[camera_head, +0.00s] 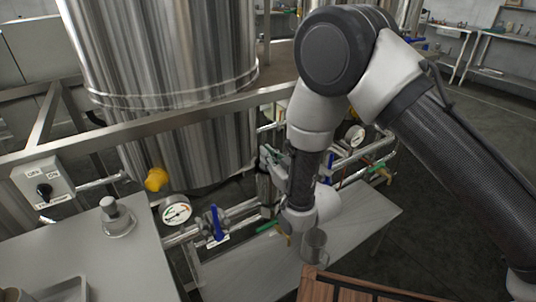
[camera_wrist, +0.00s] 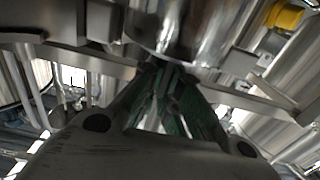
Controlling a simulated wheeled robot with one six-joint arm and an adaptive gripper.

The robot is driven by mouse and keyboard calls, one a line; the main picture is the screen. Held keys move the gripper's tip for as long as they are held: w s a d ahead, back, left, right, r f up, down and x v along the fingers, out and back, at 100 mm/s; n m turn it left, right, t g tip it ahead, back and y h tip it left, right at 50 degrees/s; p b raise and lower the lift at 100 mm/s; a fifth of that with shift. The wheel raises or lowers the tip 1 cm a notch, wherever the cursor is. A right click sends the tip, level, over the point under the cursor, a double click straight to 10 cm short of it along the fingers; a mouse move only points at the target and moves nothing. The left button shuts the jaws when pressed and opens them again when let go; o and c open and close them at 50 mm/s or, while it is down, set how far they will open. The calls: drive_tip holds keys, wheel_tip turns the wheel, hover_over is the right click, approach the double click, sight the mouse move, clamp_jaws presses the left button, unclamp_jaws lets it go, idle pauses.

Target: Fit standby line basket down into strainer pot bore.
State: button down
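My gripper (camera_wrist: 172,74) shows in the wrist view with its green-padded fingers running up to a narrow dark gap. Whether they grip anything there is not clear. A shiny metal cylinder (camera_wrist: 185,28) fills the view just beyond the fingertips; I cannot tell if it is part of the strainer pot or a tank. In the head view my wrist hides most of the gripper. A dark upright cylinder (camera_head: 266,188) among the pipes may be the strainer pot.
A large steel tank (camera_head: 165,50) stands behind a metal frame rail. A gauge (camera_head: 176,211), a blue-handled valve (camera_head: 217,222) and pipes crowd the space left of my wrist. A knobbed lid-like part (camera_head: 116,218) sits on the left table. The low bench (camera_head: 250,275) has free room in front.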

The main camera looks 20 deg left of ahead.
drive_tip(key=shift+f, duration=0.5)
drive_tip(key=c, duration=1.6)
unclamp_jaws()
drive_tip(key=shift+o, duration=0.2)
drive_tip(key=shift+d, duration=0.15)
drive_tip(key=v, duration=0.7)
drive_tip(key=shift+s, duration=0.2)
